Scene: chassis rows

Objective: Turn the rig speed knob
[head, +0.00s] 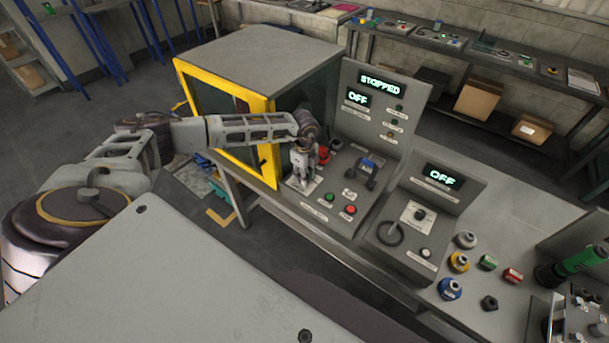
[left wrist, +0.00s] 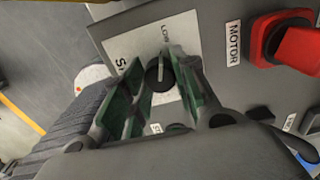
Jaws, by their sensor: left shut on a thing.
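The speed knob (left wrist: 160,74) is a round black knob with a pale pointer line, on a white label plate (left wrist: 125,45) at the left of the grey control panel (head: 320,207). My left gripper (left wrist: 160,85) reaches down over it, with its green-padded fingers on either side, shut on the knob. In the head view my left gripper (head: 302,180) stands over the panel's left part and hides the knob. The panel displays read STOPPED (head: 379,85) and OFF (head: 359,98). My right gripper does not show.
A red motor switch (left wrist: 290,42) sits close to the left gripper. Green (head: 330,196) and red (head: 351,210) buttons lie in front. A yellow-framed enclosure (head: 262,50) stands behind and left. A second console (head: 400,245) reading OFF (head: 441,177) is to the right.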

